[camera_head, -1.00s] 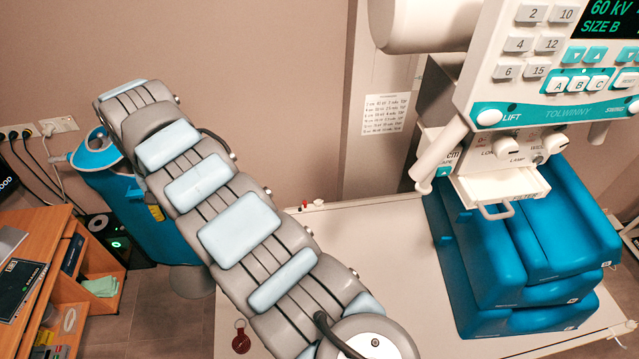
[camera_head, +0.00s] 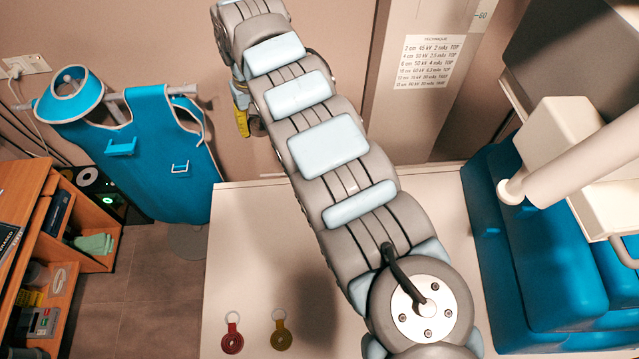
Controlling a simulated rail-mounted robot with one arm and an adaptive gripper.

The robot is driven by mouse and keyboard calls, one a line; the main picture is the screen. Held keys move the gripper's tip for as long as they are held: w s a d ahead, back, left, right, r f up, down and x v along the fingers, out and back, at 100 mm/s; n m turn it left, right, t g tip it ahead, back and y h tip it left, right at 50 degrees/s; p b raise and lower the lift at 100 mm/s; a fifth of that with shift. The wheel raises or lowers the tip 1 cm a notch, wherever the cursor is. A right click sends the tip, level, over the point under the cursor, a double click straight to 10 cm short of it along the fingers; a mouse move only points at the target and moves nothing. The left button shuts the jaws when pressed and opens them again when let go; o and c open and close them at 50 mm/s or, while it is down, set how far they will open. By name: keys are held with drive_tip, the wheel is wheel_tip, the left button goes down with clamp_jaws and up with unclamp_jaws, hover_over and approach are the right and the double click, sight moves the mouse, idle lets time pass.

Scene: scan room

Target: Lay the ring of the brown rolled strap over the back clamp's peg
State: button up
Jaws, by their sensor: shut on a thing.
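My gripper (camera_head: 243,112) shows only in part at the upper middle, behind my wrist, with yellow and dark parts. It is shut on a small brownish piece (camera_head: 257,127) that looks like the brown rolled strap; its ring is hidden. To its left hangs a blue apron (camera_head: 150,140) with a blue clamp-like bracket (camera_head: 121,147) and a smaller pale-edged one (camera_head: 180,167). I cannot tell which is the back clamp, or make out its peg. The gripper is apart from both, to their right.
A red rolled strap (camera_head: 232,342) and an olive one (camera_head: 281,340), each with a ring, lie on the white table (camera_head: 240,240). Blue cushions (camera_head: 500,250) and a white machine (camera_head: 575,160) stand at the right, a wooden desk (camera_head: 30,200) at the left.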

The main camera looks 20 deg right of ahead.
drive_tip(key=s+d+f+n+b, duration=0.1)
drive_tip(key=d+f+b, duration=0.6)
drive_tip(key=f+b, duration=0.3)
drive_tip(key=s+d+f+n+b, duration=0.1)
drive_tip(key=d+f+b, duration=0.5)
drive_tip(key=f+b, duration=0.5)
wheel_tip(320, 180, down, 4)
drive_tip(key=shift+s+d+f, duration=0.1)
drive_tip(key=shift+s+d, duration=0.15)
drive_tip(key=shift+d, duration=0.15)
drive_tip(key=shift+f+b, duration=1.9)
drive_tip(key=shift+f, duration=2.4)
drive_tip(key=o, duration=1.2)
